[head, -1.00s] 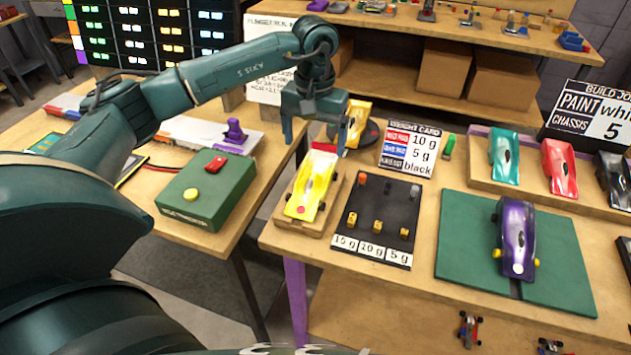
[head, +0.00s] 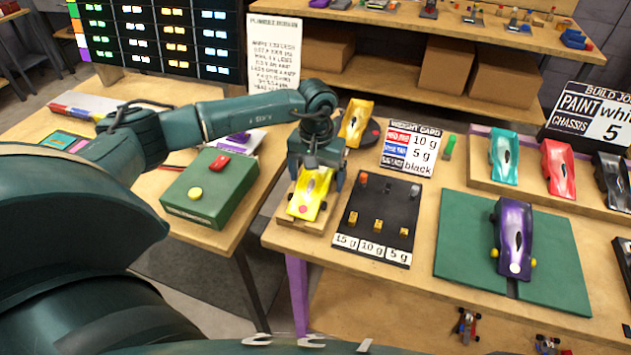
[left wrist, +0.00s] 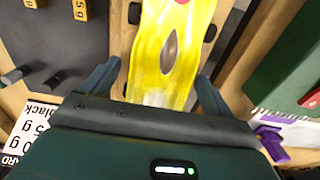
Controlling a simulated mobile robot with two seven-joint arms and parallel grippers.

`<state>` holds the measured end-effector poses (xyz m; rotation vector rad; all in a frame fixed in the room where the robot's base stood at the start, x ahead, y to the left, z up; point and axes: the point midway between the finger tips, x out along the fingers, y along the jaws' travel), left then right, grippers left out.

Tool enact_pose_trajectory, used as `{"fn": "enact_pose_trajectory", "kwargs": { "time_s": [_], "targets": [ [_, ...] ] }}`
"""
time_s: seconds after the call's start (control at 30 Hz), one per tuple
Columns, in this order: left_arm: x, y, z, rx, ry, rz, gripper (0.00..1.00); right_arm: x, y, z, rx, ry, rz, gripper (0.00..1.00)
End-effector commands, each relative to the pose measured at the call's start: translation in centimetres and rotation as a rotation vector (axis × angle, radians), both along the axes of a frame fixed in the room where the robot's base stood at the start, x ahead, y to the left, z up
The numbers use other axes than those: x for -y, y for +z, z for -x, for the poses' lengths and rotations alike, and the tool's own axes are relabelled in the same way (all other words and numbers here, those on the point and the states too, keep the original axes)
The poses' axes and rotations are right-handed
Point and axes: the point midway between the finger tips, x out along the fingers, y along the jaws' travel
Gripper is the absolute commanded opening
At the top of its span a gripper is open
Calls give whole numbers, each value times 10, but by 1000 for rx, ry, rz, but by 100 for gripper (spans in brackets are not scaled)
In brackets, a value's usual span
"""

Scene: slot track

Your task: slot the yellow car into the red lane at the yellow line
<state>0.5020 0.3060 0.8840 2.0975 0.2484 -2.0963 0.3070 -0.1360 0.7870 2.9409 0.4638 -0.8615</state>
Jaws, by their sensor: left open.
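The yellow car (head: 309,198) rests on a wooden stand (head: 292,219) near the left front corner of the middle table. My left gripper (head: 314,186) is over the rear part of this car, with a finger on each side of it. In the left wrist view the yellow car (left wrist: 172,45) lies between the two open fingers (left wrist: 160,85), with gaps on both sides. A second, orange-yellow car (head: 355,123) sits further back on a dark round base. The red lane and its yellow line cannot be made out. My right gripper is not in view.
A black weight tray (head: 352,222) lies just right of the stand, with a weight card (head: 412,148) behind it. A green box with buttons (head: 212,203) stands left, across a gap between tables. A purple car (head: 515,235) sits on a green mat (head: 462,245).

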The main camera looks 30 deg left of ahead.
Motion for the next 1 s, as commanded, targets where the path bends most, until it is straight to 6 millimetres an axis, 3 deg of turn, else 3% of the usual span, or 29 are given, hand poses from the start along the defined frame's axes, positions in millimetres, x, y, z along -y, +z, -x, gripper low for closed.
{"fn": "enact_pose_trajectory", "kwargs": {
  "time_s": [0.67, 1.0],
  "targets": [
    [0, 1, 0, 0, 1, 0, 36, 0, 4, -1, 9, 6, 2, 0],
    [0, 9, -1, 2, 1, 1, 34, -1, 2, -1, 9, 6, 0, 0]
  ]
}}
